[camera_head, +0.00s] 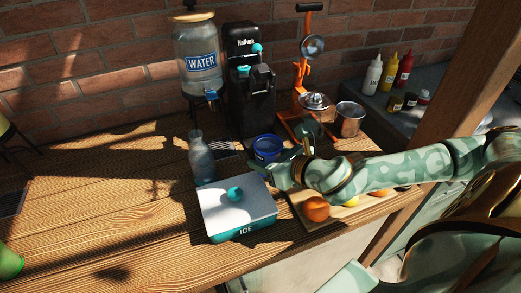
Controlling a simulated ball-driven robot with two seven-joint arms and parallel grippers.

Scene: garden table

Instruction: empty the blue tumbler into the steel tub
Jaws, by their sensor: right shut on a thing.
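The blue tumbler (267,148) stands upright, as far as I can see, behind the ice box and in front of the black machine. My right gripper (281,168) reaches in from the right and is shut at the tumbler's near right side. The gripper hides part of the tumbler, and its contents are too dark to make out. The steel tub (349,119) stands upright at the back right of the table, beside the orange press. My left gripper is not in view.
A white-lidded ice box (236,205) sits in front of the tumbler, with a glass bottle (201,158) to its left. The black machine (249,85), water dispenser (199,58) and orange press (303,80) line the back. Fruit (316,209) lies on a board below my right arm. The left table is mostly clear.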

